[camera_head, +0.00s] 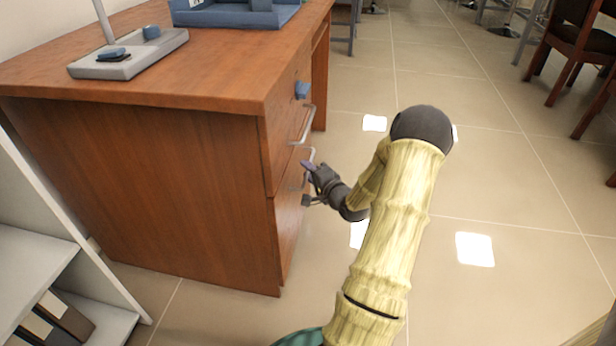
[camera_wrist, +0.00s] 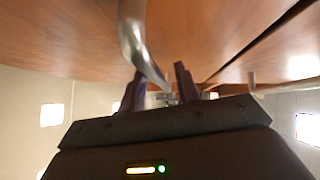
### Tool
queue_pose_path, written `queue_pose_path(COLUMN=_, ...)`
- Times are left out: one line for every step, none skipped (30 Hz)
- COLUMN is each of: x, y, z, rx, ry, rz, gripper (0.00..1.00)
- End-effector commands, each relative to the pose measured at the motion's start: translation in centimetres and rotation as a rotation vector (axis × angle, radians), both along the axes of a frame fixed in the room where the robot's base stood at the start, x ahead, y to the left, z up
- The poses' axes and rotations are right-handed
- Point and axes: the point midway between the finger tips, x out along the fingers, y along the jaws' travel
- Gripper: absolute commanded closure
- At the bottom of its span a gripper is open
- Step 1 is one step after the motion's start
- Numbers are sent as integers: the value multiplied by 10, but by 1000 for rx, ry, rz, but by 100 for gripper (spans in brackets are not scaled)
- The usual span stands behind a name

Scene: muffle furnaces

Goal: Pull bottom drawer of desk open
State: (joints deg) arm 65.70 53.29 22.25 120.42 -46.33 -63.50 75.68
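The brown wooden desk (camera_head: 150,185) stands at the left, its drawer fronts facing right in the head view. The bottom drawer front (camera_head: 287,228) looks flush with the desk. A lower metal handle (camera_head: 309,156) is partly hidden by my gripper (camera_head: 308,186), which is beside it. In the wrist view, the two dark fingers of my gripper (camera_wrist: 160,85) stand apart. A curved metal handle (camera_wrist: 132,38) runs down toward the gap between them. I cannot tell whether the fingers touch it.
An upper handle (camera_head: 304,126) and a blue knob or lock (camera_head: 301,90) are above on the drawer side. A grey shelf (camera_head: 50,250) stands at the left. Tiled floor (camera_head: 500,170) is free to the right, with chairs (camera_head: 575,40) farther back.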

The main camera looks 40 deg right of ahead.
Motion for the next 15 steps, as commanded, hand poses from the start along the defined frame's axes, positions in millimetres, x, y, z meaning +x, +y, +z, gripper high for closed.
queue_pose_path(x=4, y=0, z=-1, rx=0, ry=-1, rz=0, gripper=68)
queue_pose_path(x=5, y=0, z=-1, rx=0, ry=-1, rz=-1, gripper=68)
queue_pose_path(x=6, y=-1, z=-1, rx=1, ry=0, rz=-1, gripper=68)
queue_pose_path(x=6, y=-1, z=-1, rx=1, ry=0, rz=-1, gripper=68)
queue_pose_path(x=6, y=-1, z=0, rx=1, ry=0, rz=-1, gripper=68)
queue_pose_path(x=6, y=-1, z=0, rx=1, ry=0, rz=-1, gripper=68)
queue_pose_path(x=6, y=-1, z=0, rx=1, ry=0, rz=-1, gripper=68)
queue_pose_path(x=6, y=-1, z=0, rx=1, ry=0, rz=-1, gripper=68)
queue_pose_path(x=6, y=-1, z=0, rx=1, ry=0, rz=-1, gripper=68)
queue_pose_path(x=6, y=-1, z=0, rx=1, ry=0, rz=-1, gripper=68)
queue_pose_path(x=6, y=-1, z=0, rx=1, ry=0, rz=-1, gripper=71)
queue_pose_path(x=6, y=-1, z=0, rx=1, ry=0, rz=-1, gripper=79)
queue_pose_path(x=6, y=-1, z=0, rx=1, ry=0, rz=-1, gripper=85)
queue_pose_path(x=6, y=-1, z=0, rx=1, ry=0, rz=0, gripper=91)
queue_pose_path(x=6, y=-1, z=0, rx=1, ry=0, rz=0, gripper=99)
